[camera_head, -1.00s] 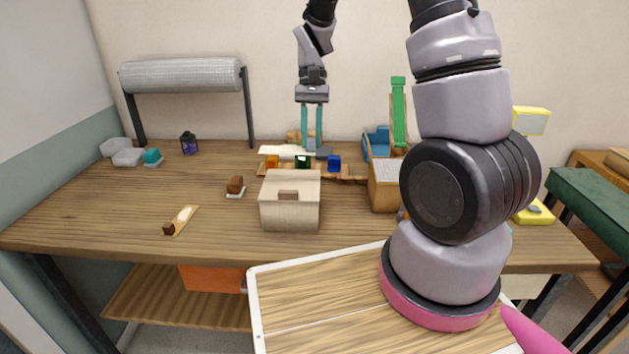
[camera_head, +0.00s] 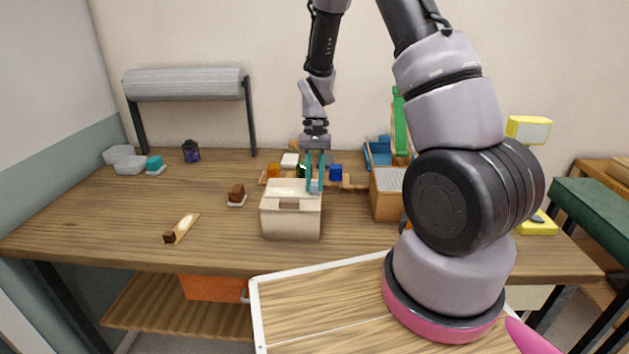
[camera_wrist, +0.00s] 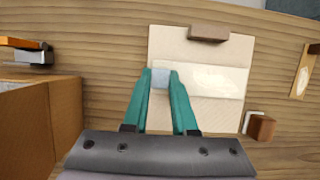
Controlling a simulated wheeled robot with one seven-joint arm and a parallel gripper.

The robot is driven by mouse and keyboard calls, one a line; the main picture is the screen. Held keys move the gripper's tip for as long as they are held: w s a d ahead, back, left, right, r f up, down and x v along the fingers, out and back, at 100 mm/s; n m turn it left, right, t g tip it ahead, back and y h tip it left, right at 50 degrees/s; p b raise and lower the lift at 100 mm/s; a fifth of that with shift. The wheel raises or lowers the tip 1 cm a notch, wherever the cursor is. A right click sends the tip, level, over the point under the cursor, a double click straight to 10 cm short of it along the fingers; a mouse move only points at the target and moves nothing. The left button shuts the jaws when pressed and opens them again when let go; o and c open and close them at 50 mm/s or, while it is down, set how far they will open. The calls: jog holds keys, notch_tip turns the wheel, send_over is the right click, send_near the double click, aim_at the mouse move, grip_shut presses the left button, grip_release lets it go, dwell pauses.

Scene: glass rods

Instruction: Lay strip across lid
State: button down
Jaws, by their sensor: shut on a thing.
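A pale wooden box with a lid (camera_head: 291,215) stands on the table, a brown handle (camera_head: 289,204) on its front. In the wrist view the cream lid (camera_wrist: 175,45) fills the middle, with the handle (camera_wrist: 208,33) at its far edge. A whitish strip (camera_wrist: 210,80) spans much of the lid, roughly parallel to the handle. My gripper (camera_wrist: 160,80) has its teal fingers shut on the strip's greyish left end. In the head view my gripper (camera_head: 315,189) is at the box's right side, at lid height. I cannot tell whether the strip touches the lid.
A brown cube on a white base (camera_head: 236,194) and a brush-like piece (camera_head: 182,229) lie left. Coloured blocks (camera_head: 335,172) sit behind. The left table is mostly clear.

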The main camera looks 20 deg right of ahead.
jog(key=shift+f, duration=0.1)
jog(key=c, duration=0.7)
grip_release()
jog(key=v, duration=1.2)
jog(key=s+d+r+t, duration=0.1)
jog(key=s+r+t, duration=0.25)
jog(key=r, duration=0.35)
jog(key=s+d+r+t, duration=0.15)
jog(key=s+r, duration=0.25)
jog(key=r, duration=0.4)
jog(key=s+d+r+t, duration=0.2)
jog(key=s+r+t, duration=0.4)
jog(key=s, duration=0.5)
jog(key=shift+s+r+m+y, duration=0.25)
jog(key=shift+r+m+y, duration=0.05)
jog(key=shift+r, duration=0.25)
